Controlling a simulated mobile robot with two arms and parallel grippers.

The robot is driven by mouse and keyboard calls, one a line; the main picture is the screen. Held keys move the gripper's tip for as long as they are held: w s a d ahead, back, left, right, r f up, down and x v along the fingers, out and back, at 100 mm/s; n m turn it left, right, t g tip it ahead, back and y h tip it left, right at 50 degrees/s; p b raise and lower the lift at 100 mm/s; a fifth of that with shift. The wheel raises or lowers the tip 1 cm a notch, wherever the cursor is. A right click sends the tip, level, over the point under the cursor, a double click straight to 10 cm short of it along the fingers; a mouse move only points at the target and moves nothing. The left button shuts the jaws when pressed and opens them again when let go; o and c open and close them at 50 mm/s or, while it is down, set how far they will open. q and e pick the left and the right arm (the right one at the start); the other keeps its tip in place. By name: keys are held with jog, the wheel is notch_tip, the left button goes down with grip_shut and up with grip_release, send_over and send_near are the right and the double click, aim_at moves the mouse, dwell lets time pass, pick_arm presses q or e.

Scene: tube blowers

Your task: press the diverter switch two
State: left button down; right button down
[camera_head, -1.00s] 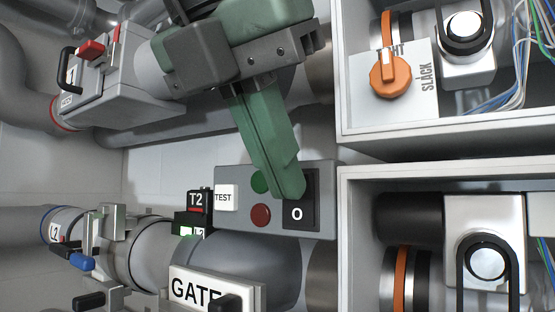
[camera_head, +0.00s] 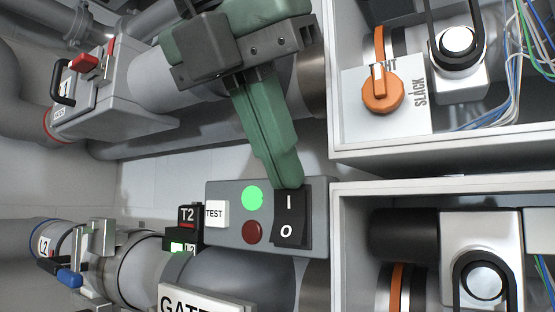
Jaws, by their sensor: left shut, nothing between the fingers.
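A grey control box (camera_head: 230,230) in the lower middle carries a black rocker switch (camera_head: 290,217) marked I and O, a brightly lit green lamp (camera_head: 253,198), a dark red lamp (camera_head: 252,232) and a white TEST button (camera_head: 215,213). My left gripper (camera_head: 287,183), green with dark grey parts, comes down from above. Its fingers are shut with nothing between them. The fingertips are at the top edge of the rocker, by the I end; I cannot tell whether they touch it. A black T2 label (camera_head: 188,215) stands left of the box. My right gripper is not in view.
White open cabinets (camera_head: 337,240) fill the right side, with an orange knob (camera_head: 382,95) by a SLACK label. Grey pipes run across the left and middle. A GATE plate (camera_head: 205,300) is below the box, and a red-handled unit (camera_head: 87,61) is upper left.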

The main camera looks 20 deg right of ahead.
pick_arm(q)
jog(key=v, duration=0.7)
jog(key=shift+a+r, duration=0.2)
jog(key=shift+r, duration=0.1)
jog(key=shift+s, duration=0.1)
